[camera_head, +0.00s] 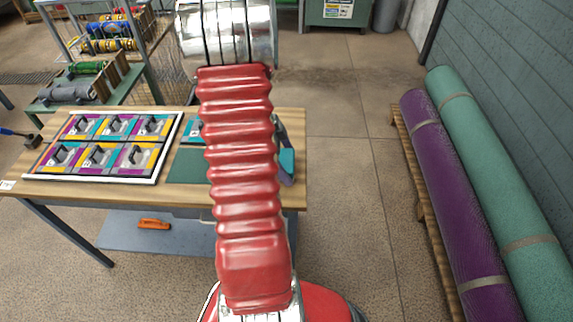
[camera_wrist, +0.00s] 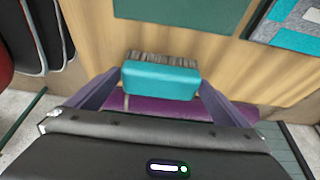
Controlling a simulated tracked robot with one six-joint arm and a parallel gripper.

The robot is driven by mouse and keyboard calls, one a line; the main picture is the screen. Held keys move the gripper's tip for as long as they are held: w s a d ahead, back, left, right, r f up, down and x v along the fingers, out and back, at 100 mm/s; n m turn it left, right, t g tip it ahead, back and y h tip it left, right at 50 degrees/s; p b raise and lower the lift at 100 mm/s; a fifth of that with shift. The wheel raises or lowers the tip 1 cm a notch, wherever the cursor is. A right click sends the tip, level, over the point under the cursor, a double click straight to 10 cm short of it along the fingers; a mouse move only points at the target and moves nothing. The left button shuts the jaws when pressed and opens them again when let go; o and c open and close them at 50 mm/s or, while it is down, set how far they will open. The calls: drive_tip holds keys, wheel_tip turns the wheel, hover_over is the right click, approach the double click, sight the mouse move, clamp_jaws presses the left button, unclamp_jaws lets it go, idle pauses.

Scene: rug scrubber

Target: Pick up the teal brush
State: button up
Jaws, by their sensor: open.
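The teal brush (camera_wrist: 160,82) shows in the wrist view as a teal block with a strip of dull brown bristles along its upper side. It is over the wooden table. My gripper (camera_wrist: 162,86) is open, with one dark purple-grey finger on each side of the brush. I cannot tell whether either finger touches it. In the head view a teal patch, which seems to be the brush (camera_head: 287,160), shows just right of my red arm, near the table's right edge. My arm hides most of the gripper there.
The wooden table (camera_head: 60,188) also holds a framed board of coloured tiles (camera_head: 160,160), a dark green mat (camera_head: 187,166) and a grey-and-teal piece (camera_wrist: 290,30). An orange tool (camera_head: 154,224) lies on the lower shelf. Rolled rugs (camera_head: 500,160) lie right; the floor between is clear.

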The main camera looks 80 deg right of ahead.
drive_tip(key=shift+c, duration=0.4)
drive_tip(key=c, duration=0.9)
